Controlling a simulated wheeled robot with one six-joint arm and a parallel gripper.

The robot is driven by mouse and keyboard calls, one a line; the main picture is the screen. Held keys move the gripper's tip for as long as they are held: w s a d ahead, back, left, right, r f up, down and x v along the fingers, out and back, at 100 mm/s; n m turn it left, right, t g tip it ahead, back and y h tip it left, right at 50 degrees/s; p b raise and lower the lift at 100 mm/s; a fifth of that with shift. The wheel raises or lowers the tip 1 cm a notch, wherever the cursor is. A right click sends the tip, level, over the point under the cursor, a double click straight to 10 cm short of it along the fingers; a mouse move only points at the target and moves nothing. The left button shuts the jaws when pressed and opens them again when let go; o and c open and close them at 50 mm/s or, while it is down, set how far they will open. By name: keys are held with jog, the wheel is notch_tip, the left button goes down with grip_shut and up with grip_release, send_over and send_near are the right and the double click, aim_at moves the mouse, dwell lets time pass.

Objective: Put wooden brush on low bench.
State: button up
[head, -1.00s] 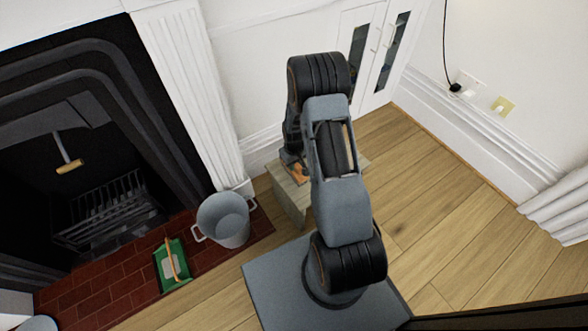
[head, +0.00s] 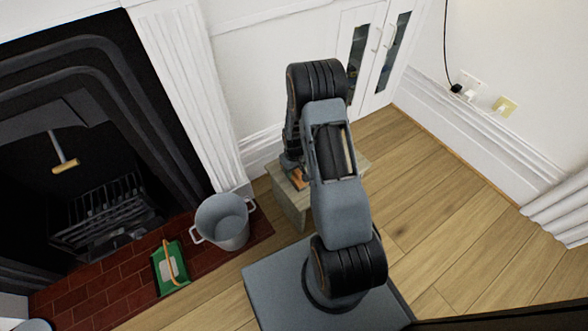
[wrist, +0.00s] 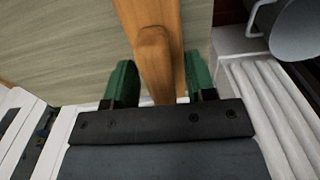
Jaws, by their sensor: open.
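The wooden brush (wrist: 157,18), orange-brown, lies over the pale top of the low bench (wrist: 60,45) in the wrist view. My gripper (wrist: 160,80) is open, with one green fingertip on each side of the brush, and a small gap shows at the right finger. In the head view a small part of the brush (head: 299,180) shows on the low bench (head: 289,207), beside my gripper's end. My arm hides much of the bench there. I cannot tell whether the brush's underside fully touches the bench top.
A grey bucket (head: 222,222) and a green dustpan-like item (head: 171,268) with a wooden handle stand on the red brick hearth (head: 110,290). A white cabinet (head: 365,60) stands behind the bench. Wooden floor (head: 440,200) to the right is clear.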

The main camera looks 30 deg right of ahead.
jog(key=s+a+r+t+p, duration=0.1)
jog(key=s+a+r+p, duration=0.1)
jog(key=r, duration=1.1)
jog(key=s+a+r+p, duration=0.2)
jog(key=a+r+p, duration=0.1)
jog(key=r, duration=1)
jog(key=s+a+r+m+t, duration=0.1)
jog(key=s+a+r, duration=0.3)
jog(key=s+r, duration=0.5)
jog(key=shift+s+a+r+t, duration=0.3)
jog(key=shift+s+t, duration=0.1)
jog(key=shift+s, duration=1.1)
